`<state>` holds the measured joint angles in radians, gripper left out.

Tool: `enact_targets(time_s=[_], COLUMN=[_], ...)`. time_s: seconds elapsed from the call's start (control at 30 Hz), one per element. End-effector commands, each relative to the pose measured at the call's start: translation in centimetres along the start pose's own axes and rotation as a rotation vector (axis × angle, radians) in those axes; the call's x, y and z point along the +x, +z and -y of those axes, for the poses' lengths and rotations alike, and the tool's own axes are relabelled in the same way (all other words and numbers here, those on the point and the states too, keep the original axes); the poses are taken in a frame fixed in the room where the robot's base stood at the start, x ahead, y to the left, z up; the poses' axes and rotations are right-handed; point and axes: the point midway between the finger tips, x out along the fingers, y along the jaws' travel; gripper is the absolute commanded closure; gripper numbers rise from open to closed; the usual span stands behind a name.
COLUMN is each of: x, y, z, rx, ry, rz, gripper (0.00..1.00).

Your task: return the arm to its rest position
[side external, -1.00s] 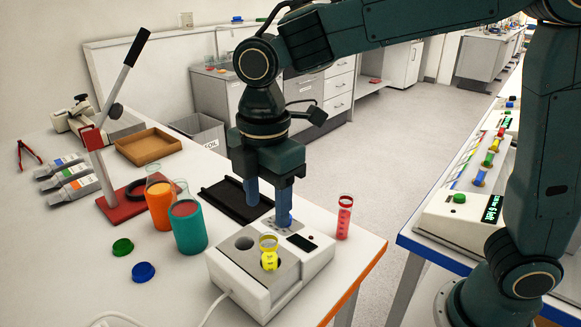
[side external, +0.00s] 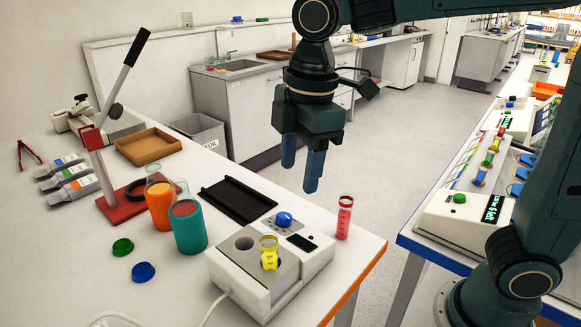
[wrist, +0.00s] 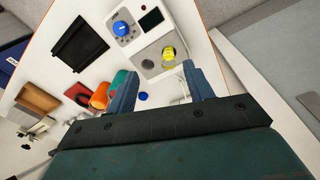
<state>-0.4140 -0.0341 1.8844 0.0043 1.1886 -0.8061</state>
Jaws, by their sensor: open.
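My gripper (side external: 301,172) is open and empty, with its blue fingers pointing down. It hangs in the air above and behind the white sample device, near the table's right edge. In the wrist view its two fingers (wrist: 163,92) are spread apart with nothing between them. The white device (side external: 282,275) carries a blue knob (side external: 284,219), a dark display and a grey block with two wells. A yellow vial (side external: 269,254) stands in one well; the other well is empty. A red vial (side external: 344,217) stands upright on the table beside the device.
An orange cup (side external: 160,205) and a teal cup (side external: 188,229) stand left of the device. A black tray (side external: 238,200), a brown tray (side external: 148,147) and a red-based lever press (side external: 118,205) are further back. A control console (side external: 470,205) stands on the right-hand bench.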

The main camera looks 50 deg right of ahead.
Motion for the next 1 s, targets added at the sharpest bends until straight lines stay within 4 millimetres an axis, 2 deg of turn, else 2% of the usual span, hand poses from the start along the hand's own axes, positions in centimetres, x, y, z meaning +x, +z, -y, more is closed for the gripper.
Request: enact_targets(time_s=[0.03,0.3,0.6,0.8,1.0], x=[-0.5,-1.6,-1.3,-0.4,0.5], y=[1.4,7.4,13.1,16.0,17.6], z=[0.2,1.8,4.6,6.7,8.0], rx=[0.064,0.409,0.785,1.015,1.156], ry=[0.018,0.103,0.189,0.24,0.269], rz=[-0.014,-0.091,-0.191,-0.262,-0.311], gripper=[0.48,0.48,0.48,0.48,0.48])
